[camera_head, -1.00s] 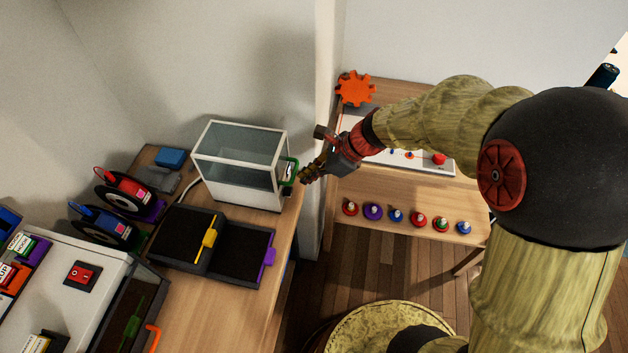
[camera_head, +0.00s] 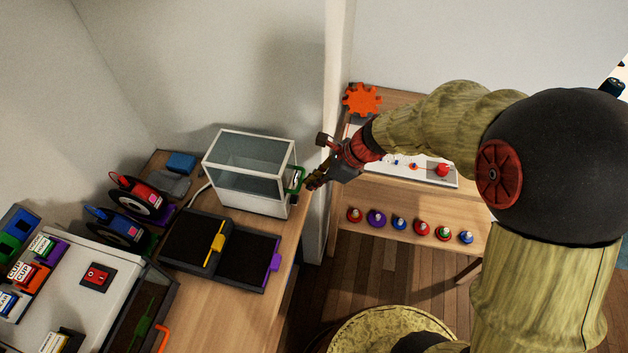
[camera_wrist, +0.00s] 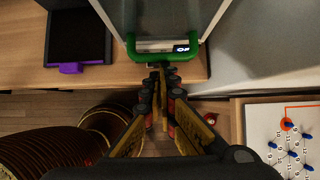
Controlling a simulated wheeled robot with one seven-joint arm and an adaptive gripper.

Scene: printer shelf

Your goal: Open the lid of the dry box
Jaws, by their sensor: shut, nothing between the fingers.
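The dry box (camera_head: 238,200) is a clear box with white edges, standing on the wooden bench against the wall. Its lid (camera_head: 252,142) looks closed. A green handle (camera_head: 297,179) is on its right end; in the wrist view the green handle (camera_wrist: 163,55) frames a small display at the top middle. My gripper (camera_head: 314,182) is just right of the handle in the head view. In the wrist view my gripper (camera_wrist: 161,78) is shut and empty, its tips right at the lower bar of the handle; I cannot tell whether they touch it.
Black trays (camera_head: 245,258) with yellow and purple handles lie in front of the box. Spools (camera_head: 135,197) and a white printer (camera_head: 60,265) stand at left. A wall edge (camera_head: 328,120) rises beside the box. A second table (camera_head: 415,205) holds an orange gear (camera_head: 362,100) and several knobs.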

